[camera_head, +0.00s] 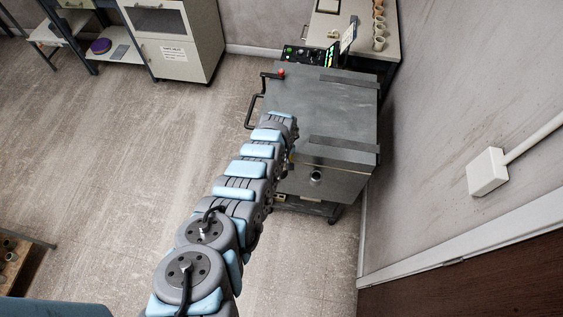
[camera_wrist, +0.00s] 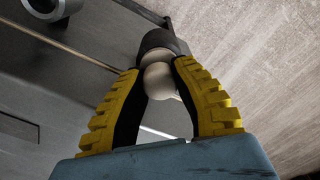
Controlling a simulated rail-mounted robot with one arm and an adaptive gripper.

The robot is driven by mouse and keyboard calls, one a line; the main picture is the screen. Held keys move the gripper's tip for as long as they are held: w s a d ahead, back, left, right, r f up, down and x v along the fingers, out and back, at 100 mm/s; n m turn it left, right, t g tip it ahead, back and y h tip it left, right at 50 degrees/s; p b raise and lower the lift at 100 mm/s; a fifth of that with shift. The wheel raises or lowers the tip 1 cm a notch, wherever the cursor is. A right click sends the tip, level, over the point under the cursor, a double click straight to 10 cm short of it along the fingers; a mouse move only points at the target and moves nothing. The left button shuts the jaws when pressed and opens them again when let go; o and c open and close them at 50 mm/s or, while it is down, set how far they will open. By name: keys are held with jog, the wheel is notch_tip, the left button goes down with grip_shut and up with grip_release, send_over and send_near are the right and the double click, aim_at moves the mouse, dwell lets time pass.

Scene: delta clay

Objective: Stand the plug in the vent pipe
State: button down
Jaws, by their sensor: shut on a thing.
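The plug (camera_wrist: 159,82) is a pale cream, rounded piece between the fingertips of my gripper (camera_wrist: 158,68) in the wrist view. My gripper's yellow and black fingers are shut on it. A dark, rounded piece (camera_wrist: 160,41) shows just beyond the pale part; I cannot tell whether it belongs to the plug. The vent pipe (camera_head: 316,177) is a short metal stub with a dark opening on the near side of the grey kiln (camera_head: 335,110). It also shows at the upper left of the wrist view (camera_wrist: 45,7), apart from the plug. My arm hides the gripper in the head view.
The kiln has dark straps and a black handle (camera_head: 250,112) on its left. A bench (camera_head: 385,55) with several small pots stands behind it. A wall with a white box (camera_head: 487,172) is at the right. Open floor (camera_head: 130,180) lies at the left.

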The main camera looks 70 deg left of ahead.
jog(key=c, duration=0.9)
grip_release()
jog(key=shift+r, duration=0.15)
notch_tip(320, 180, up, 8)
jog(key=p, duration=0.8)
